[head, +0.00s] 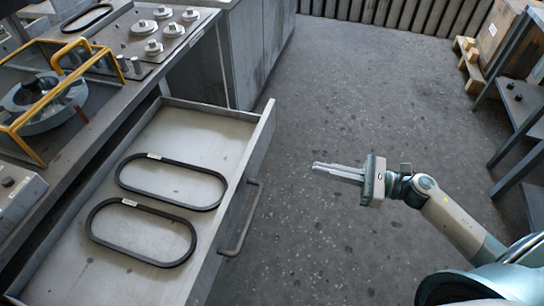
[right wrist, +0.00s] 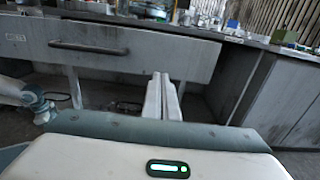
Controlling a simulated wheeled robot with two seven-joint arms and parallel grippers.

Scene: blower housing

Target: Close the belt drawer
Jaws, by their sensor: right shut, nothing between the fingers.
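The belt drawer (head: 262,135) is pulled out from the bench in the head view, with two black oval belts, one (head: 172,182) behind the other (head: 140,232), lying flat in it. Its bar handle (head: 243,222) is on the outer front face. In the right wrist view the drawer front (right wrist: 130,50) and its handle (right wrist: 88,47) face me. My right gripper (head: 314,166) is shut and empty, to the right of the drawer front and apart from it, with its fingers pointing toward the drawer. The fingers also show in the right wrist view (right wrist: 162,78). My left gripper is not in view.
The bench top (head: 75,150) carries a yellow frame (head: 40,125) around a grey blower housing (head: 45,105) and a plate with several round knobs (head: 155,30). A grey cabinet (head: 255,50) stands beyond the drawer. A shelf and a pallet with a box are at right. The floor between is clear.

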